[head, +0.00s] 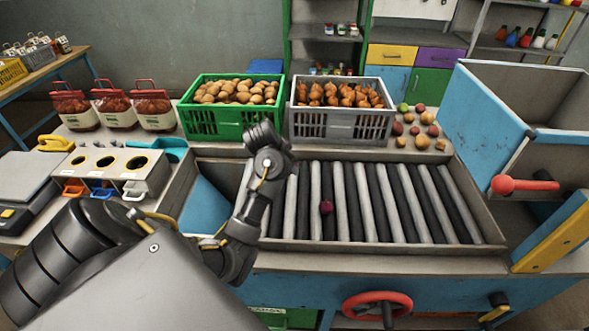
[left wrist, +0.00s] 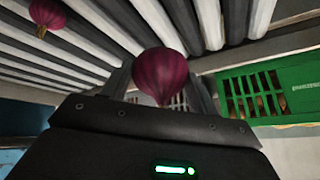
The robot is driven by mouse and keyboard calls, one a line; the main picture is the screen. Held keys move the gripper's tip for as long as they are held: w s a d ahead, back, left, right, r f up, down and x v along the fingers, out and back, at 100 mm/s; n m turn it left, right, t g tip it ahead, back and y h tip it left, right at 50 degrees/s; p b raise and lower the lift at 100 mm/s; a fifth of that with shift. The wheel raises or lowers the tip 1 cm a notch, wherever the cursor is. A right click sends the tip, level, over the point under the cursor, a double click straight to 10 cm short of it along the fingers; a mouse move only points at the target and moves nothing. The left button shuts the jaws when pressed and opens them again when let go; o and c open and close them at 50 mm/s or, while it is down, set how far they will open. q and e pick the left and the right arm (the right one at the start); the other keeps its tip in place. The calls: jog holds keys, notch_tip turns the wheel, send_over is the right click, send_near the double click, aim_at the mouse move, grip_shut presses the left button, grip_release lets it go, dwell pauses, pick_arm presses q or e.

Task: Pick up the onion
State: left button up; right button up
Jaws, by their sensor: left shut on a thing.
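A dark red onion (left wrist: 160,75) is held between the two fingers of my left gripper (left wrist: 160,88). In the head view my left gripper (head: 263,137) is above the back edge of the rollers, in front of the green crate. The held onion is hidden there behind my own arm. A second dark red onion (head: 326,207) lies on the roller bed (head: 375,205). It also shows at the upper left of the left wrist view (left wrist: 46,13). My right gripper is not in view.
A green crate (head: 197,125) of brown potatoes and a grey crate (head: 340,126) of orange-brown produce stand behind the rollers. Loose round produce (head: 415,130) lies right of them. Filled sacks (head: 152,107), a sorting box (head: 117,168) and a scale (head: 22,180) are left. A blue-sided hopper (head: 485,125) is right.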

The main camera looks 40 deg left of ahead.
pick_arm(q)
jog(key=s+a+r+p, duration=0.1)
jog(key=s+r, duration=0.3)
jog(key=s, duration=0.5)
jog(key=shift+s+a+r+p, duration=0.25)
jog(key=shift+a+r+p, duration=0.15)
jog(key=shift+a, duration=0.15)
jog(key=shift+w, duration=0.1)
